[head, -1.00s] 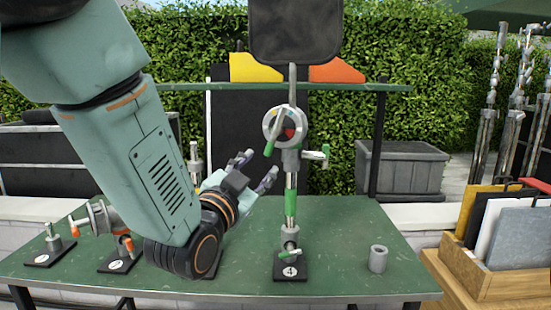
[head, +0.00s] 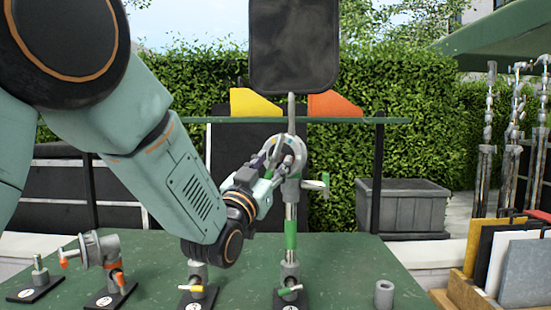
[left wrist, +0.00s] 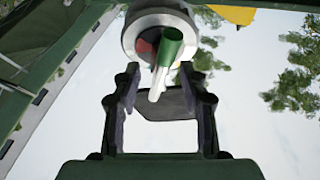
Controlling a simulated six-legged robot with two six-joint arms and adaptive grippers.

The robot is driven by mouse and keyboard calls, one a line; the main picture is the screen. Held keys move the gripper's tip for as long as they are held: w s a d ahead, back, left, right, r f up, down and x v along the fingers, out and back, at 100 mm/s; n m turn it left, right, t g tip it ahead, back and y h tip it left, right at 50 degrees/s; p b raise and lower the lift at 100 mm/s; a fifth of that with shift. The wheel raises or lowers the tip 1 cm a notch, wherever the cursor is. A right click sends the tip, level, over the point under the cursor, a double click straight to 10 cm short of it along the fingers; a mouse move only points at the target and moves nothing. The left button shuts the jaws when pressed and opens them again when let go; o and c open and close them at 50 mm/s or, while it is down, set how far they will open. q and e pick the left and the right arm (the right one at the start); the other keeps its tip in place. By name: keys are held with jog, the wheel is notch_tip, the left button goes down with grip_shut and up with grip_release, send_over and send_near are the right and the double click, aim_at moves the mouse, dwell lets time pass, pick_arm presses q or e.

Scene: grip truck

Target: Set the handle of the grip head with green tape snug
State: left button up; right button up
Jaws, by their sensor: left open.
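The grip head with green tape (head: 290,147) sits on the stand marked 4, with a green-taped post (head: 291,235) and a dark flag (head: 292,45) above. My left gripper (head: 277,160) is raised in front of the head and covers much of its disc. In the left wrist view the grey disc (left wrist: 130,38) shows at the top, and its green-ended handle (left wrist: 172,46) points toward me, between and just beyond the open fingertips (left wrist: 160,76). I cannot tell whether a finger touches the handle. A second green-tipped handle (head: 315,186) sticks out right, below the disc. My right gripper is not in view.
On the green table (head: 345,262), an orange-taped grip head (head: 103,252) and a short stud stand (head: 38,274) are at left.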

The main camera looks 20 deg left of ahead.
pick_arm(q)
jog(key=shift+x, duration=0.95)
jog(key=shift+r, duration=0.1)
jog(key=shift+w, duration=0.1)
jog(key=shift+c, duration=0.4)
grip_shut()
